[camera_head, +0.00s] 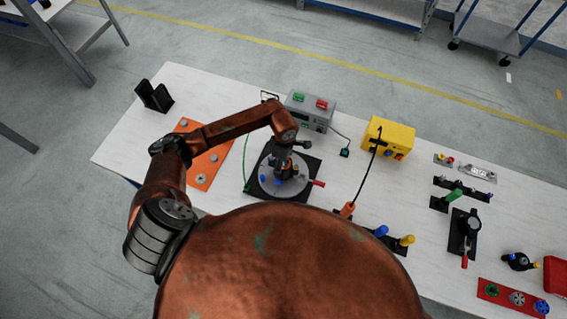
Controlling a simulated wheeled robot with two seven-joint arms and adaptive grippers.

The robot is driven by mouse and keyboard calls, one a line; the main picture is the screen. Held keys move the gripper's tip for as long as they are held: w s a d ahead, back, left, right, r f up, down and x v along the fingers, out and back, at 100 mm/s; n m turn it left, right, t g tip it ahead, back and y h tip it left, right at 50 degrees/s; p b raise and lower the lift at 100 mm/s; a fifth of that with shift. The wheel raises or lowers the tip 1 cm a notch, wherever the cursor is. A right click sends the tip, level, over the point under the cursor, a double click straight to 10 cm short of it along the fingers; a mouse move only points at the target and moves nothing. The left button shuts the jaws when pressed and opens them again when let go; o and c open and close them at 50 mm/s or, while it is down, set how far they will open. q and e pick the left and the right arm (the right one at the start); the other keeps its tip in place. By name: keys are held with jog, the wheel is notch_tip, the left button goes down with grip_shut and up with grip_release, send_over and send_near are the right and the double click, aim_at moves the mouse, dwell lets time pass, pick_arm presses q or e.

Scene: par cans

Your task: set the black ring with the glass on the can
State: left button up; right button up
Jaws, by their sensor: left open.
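My left gripper (287,168) points down over a round grey disc (297,186) on a black square plate (258,187). It is open; small and partly hidden, its fingers are close to small dark and blue parts on the disc. I cannot tell whether it touches them. I cannot clearly make out a black ring with glass or a can; either may be hidden by the gripper or by my own body in the foreground. My right gripper is not in view.
The white table (225,92) also holds a grey box (309,110), a yellow box (388,138), an orange plate (203,160), a black holder (154,95), a black fixture with a red handle (463,232) and a red strip (512,298). The table's back left is fairly clear.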

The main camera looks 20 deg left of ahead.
pick_arm(q)
notch_tip(320, 180, up, 11)
jog(key=shift+r, duration=0.2)
